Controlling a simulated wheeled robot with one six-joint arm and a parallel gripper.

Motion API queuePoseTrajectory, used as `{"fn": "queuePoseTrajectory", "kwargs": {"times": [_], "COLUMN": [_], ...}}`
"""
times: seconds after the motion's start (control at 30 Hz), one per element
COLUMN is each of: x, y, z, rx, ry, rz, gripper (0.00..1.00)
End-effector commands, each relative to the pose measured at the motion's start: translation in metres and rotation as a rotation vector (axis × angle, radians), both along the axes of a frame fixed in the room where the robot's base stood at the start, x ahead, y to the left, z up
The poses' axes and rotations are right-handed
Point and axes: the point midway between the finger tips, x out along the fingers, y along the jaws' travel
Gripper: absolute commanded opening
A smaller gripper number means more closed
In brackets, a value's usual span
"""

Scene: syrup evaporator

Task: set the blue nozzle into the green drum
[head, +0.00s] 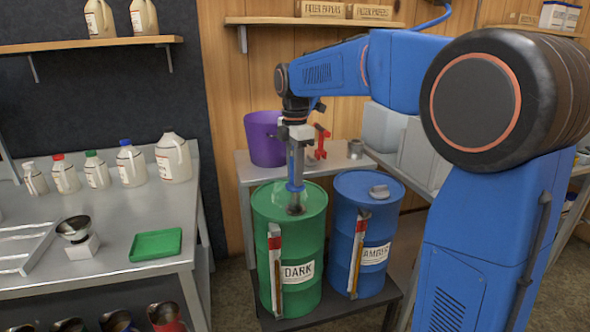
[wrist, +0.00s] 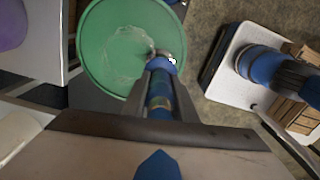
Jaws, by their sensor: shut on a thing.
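The green drum (head: 290,245), labelled DARK, stands upright on a low dark platform. Its round lid (wrist: 112,32) fills the upper left of the wrist view. My gripper (head: 295,176) points straight down over the drum's lid and is shut on the blue nozzle (head: 295,187). The nozzle also shows between my fingers in the wrist view (wrist: 160,88). Its lower end is at a fitting near the lid's front edge. I cannot tell whether the nozzle is inside the opening or just touching it.
A blue drum (head: 370,200) labelled AMBER stands close to the right. A purple bucket (head: 263,140) and a red tool (head: 321,142) are on the bench behind. A steel table (head: 100,255) on the left holds several bottles (head: 132,165) and a green tray (head: 156,245).

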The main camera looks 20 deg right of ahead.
Motion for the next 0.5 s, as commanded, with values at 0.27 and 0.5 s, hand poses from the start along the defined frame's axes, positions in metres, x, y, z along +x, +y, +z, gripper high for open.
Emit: {"fn": "queuePoseTrajectory", "kwargs": {"times": [0.27,0.5], "x": [0.0,0.0], "y": [0.0,0.0], "z": [-0.025,-0.039], "rx": [0.0,0.0], "ry": [0.001,0.0], "rz": [0.0,0.0], "gripper": [0.0,0.0]}}
